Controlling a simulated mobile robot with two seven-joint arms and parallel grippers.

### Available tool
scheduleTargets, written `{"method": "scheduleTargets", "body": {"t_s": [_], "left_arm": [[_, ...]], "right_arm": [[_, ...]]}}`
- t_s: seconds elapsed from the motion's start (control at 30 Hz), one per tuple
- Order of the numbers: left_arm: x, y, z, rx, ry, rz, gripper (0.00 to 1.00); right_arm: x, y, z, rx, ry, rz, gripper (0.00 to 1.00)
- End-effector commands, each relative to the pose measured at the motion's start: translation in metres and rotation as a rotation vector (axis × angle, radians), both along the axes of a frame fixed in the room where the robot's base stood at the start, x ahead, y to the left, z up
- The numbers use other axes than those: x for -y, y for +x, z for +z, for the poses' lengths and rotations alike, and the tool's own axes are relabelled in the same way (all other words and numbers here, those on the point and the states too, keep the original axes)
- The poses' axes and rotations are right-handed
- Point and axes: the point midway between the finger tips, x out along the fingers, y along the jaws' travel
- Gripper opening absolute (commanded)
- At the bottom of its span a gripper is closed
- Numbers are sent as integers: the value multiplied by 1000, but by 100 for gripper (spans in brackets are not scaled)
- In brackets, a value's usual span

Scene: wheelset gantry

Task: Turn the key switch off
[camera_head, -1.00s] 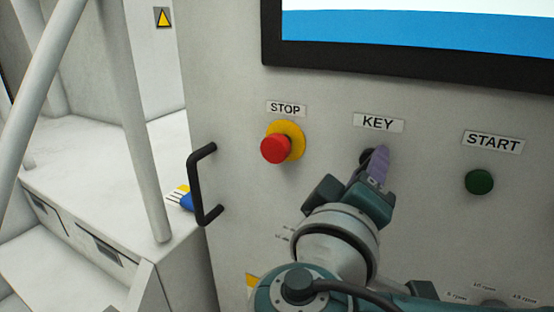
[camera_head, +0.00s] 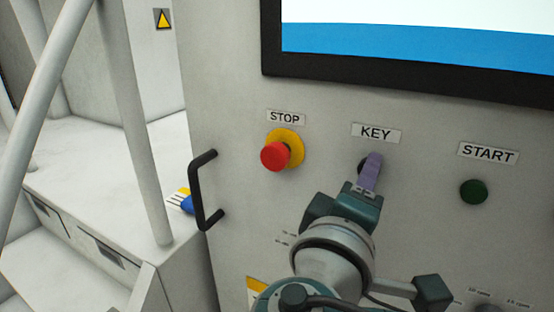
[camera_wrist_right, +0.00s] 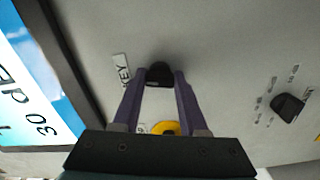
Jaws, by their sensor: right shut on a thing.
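The key switch (camera_head: 363,166) is on the grey panel just under the KEY label (camera_head: 376,133); most of it is hidden behind my right gripper in the head view. My right gripper (camera_head: 371,170) is at the switch, its purple fingers reaching to the panel. In the right wrist view, the black knob of the key switch (camera_wrist_right: 159,74) sits between the fingertips of the right gripper (camera_wrist_right: 161,82), which are shut on it. The angle of the key is hard to read. My left gripper is not in view.
A red STOP button (camera_head: 275,156) on a yellow collar is left of the key switch. A green START button (camera_head: 473,192) is to its right. A screen (camera_head: 420,40) is above. A black handle (camera_head: 203,190) sticks out at the panel's left edge. Another black knob (camera_wrist_right: 288,106) shows in the wrist view.

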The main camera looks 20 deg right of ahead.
Motion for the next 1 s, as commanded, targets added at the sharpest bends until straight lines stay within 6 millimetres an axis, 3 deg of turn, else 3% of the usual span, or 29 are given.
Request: {"method": "scheduleTargets", "body": {"t_s": [0.6,1.0], "left_arm": [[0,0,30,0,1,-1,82],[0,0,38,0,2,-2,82]], "right_arm": [[0,0,3,-418,-356,0,0],[0,0,2,-556,-475,1,0]]}}
